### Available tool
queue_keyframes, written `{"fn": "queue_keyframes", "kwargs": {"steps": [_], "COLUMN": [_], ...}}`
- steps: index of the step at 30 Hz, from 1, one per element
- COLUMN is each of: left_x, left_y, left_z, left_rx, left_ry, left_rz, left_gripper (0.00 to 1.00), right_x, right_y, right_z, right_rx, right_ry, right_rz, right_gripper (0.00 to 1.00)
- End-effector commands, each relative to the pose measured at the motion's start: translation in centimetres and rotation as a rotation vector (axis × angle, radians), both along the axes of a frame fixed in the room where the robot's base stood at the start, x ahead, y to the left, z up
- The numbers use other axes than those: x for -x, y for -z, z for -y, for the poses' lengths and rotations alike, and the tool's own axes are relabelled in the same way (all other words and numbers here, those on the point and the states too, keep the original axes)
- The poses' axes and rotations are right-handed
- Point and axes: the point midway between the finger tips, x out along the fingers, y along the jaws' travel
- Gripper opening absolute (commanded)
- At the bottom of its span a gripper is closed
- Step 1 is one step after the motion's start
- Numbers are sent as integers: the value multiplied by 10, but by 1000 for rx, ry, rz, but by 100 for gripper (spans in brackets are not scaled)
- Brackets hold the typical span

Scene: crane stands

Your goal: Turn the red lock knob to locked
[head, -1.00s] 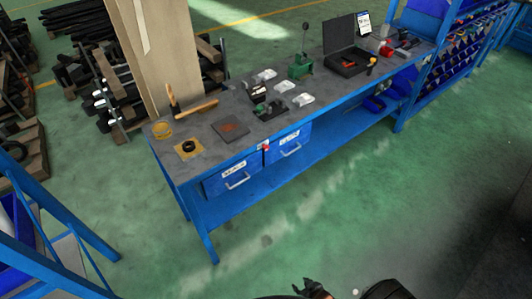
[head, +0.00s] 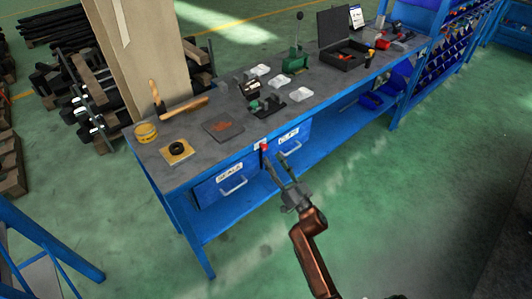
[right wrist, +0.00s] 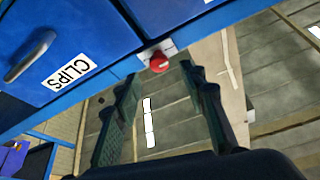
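The red lock knob (head: 264,146) sits on a small pale plate at the front edge of the blue workbench, between the two drawers. It also shows in the right wrist view (right wrist: 158,62), round and red. My right gripper (head: 275,158) is open, just in front of the bench near the knob. In the right wrist view its spread fingers (right wrist: 160,90) are empty, and the knob appears between and beyond their tips, with no visible contact. My left gripper is not in view.
The SEALS drawer (head: 228,184) and the CLIPS drawer (head: 291,141) flank the knob, both with metal handles; both look shut. The benchtop (head: 200,153) carries a hammer (head: 183,107), a black case (head: 343,58) and several small parts. The floor in front is clear.

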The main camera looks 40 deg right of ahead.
Motion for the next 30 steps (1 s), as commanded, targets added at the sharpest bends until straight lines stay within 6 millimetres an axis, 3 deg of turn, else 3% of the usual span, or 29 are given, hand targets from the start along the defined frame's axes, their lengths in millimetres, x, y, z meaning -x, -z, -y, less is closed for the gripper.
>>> {"fn": "queue_keyframes", "kwargs": {"steps": [9,20,30], "left_x": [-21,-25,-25], "left_y": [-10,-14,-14], "left_z": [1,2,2], "left_rx": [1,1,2], "left_ry": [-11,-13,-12], "left_rz": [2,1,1], "left_gripper": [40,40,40], "right_x": [-41,-47,-47], "right_y": [-14,-17,-17], "right_z": [1,2,2], "right_rx": [1,1,1], "right_ry": [1,1,0], "right_rz": [-2,-2,-3], "right_gripper": [38,38,16]}}
